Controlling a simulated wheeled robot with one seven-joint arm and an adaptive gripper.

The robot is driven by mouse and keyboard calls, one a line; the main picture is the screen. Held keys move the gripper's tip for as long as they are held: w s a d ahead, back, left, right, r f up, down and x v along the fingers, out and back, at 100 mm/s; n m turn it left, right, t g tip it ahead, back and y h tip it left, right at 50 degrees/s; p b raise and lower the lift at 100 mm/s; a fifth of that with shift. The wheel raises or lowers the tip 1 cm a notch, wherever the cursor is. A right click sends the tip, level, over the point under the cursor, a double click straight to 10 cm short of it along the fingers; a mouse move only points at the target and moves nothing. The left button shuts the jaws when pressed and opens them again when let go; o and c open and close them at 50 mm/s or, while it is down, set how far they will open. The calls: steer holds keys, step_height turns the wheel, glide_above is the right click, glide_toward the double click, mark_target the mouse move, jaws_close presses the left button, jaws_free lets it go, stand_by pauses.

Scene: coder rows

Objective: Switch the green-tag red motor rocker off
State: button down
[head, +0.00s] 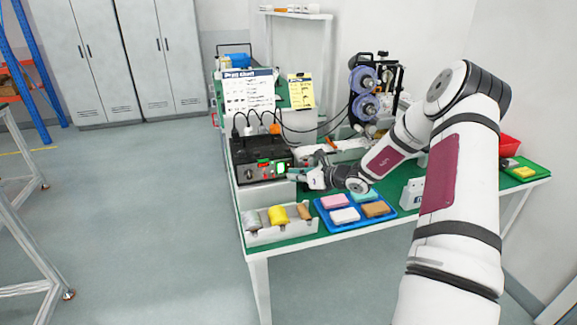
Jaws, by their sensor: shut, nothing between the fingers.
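A black control box (258,157) stands at the left side of the green-topped table, with cables rising from its top. Its front face carries small red parts (266,169) and a lit green patch (281,168). The rocker's position and which tag belongs to it are too small to tell. My gripper (293,174) is shut and empty, at the right end of the box's front face, close to the green patch. I cannot tell whether the fingertips touch the box.
A blue tray (322,219) with several coloured blocks lies in front of my gripper. A pale holder (291,235) with a yellow roll stands to its left. A machine with purple reels (367,92) stands behind. A red bin (510,145) is at the right.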

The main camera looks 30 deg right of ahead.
steer(key=shift+s+a+f+p, duration=0.1)
steer(key=shift+s+a+p, duration=0.15)
steer(key=shift+s, duration=0.5)
steer(key=shift+s+a+f+p, duration=0.1)
steer(key=shift+s+a+p, duration=0.15)
steer(key=shift+s, duration=0.45)
steer(key=shift+s+a+f+p, duration=0.15)
steer(key=shift+s+p, duration=0.15)
steer(key=shift+s, duration=0.45)
steer(key=s+a+r+n+g+y, duration=0.2)
steer(key=s+a+r+n+g, duration=0.1)
steer(key=a+r+n, duration=0.5)
steer(key=s+a+r+n+g+y, duration=0.2)
steer(key=a+r+n, duration=0.3)
steer(key=a, duration=0.5)
steer(key=s+a+r+n+g+h, duration=0.1)
steer(key=s+a+r+n+g, duration=0.1)
steer(key=s+a+r+n, duration=0.3)
steer(key=s+a+r+n+g+h, duration=0.2)
steer(key=s+a+n, duration=0.25)
steer(key=s, duration=0.35)
steer(key=s+d+r+n+h, duration=0.1)
steer(key=s+r+n+h, duration=0.1)
steer(key=s+n, duration=0.3)
steer(key=s+d+r+n+h, duration=0.2)
steer(key=s+n, duration=0.4)
steer(key=s, duration=0.6)
steer(key=shift+s+d+r+t+h, duration=0.15)
steer(key=shift+s+r+t+h, duration=0.25)
steer(key=shift+r+h, duration=0.35)
